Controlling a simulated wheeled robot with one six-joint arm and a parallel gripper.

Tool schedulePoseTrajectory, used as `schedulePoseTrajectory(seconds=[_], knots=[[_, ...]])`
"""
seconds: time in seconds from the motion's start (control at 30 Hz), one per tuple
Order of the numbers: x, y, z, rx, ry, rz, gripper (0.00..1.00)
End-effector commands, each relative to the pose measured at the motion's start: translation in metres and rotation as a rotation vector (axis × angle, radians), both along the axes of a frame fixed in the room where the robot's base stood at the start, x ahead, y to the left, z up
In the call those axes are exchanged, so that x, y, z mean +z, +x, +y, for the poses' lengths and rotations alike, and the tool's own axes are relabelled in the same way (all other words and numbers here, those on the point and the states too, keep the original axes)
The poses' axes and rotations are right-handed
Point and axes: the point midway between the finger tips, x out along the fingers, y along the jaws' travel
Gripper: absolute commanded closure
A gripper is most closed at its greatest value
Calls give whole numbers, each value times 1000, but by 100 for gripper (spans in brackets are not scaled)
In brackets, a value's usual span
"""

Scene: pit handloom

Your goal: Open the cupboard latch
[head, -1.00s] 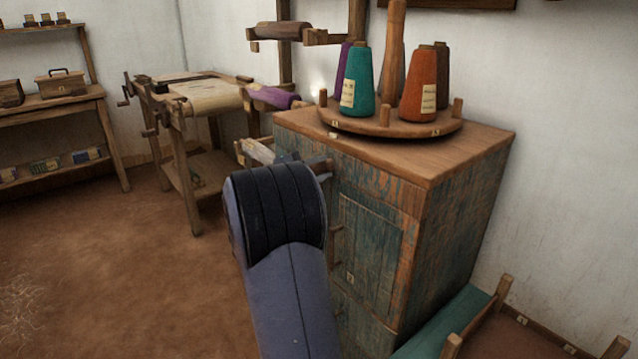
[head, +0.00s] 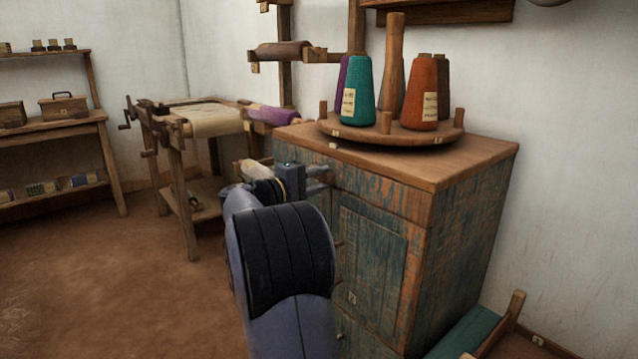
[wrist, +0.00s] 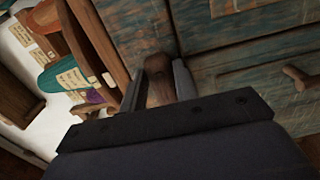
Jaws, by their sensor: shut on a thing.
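The cupboard (head: 460,240) has worn blue-green wood and stands at the right in the head view. Its panelled front door (head: 370,250) looks shut. My gripper (head: 320,180) is at the upper left of the cupboard front, partly hidden behind my arm. In the wrist view, my gripper (wrist: 158,70) has its two fingers on either side of a brown wooden piece (wrist: 159,92), which looks like the latch, and is shut on it. The latch is hidden in the head view. Another small wooden handle (wrist: 298,77) sticks out at the right in the wrist view.
A round wooden rack (head: 390,137) with several yarn cones stands on the cupboard top, close above my gripper. A loom-like wooden frame (head: 185,150) is behind at left. A low green-covered piece (head: 470,330) is at lower right. The floor at left is clear.

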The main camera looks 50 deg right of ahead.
Motion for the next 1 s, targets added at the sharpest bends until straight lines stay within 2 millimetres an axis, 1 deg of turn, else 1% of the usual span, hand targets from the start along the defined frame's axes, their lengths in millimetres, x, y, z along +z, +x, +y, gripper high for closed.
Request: schedulePoseTrajectory(seconds=[0.27,0.3,0.57,0.83,0.93,1.0], knots=[[-1,0,0,-2,3,-3,94],[-1,0,0,-2,3,-3,70],[-1,0,0,-1,2,-2,49],[0,0,2,0,1,-1,49],[1,2,11,3,2,-1,49],[2,3,22,3,2,1,49]])
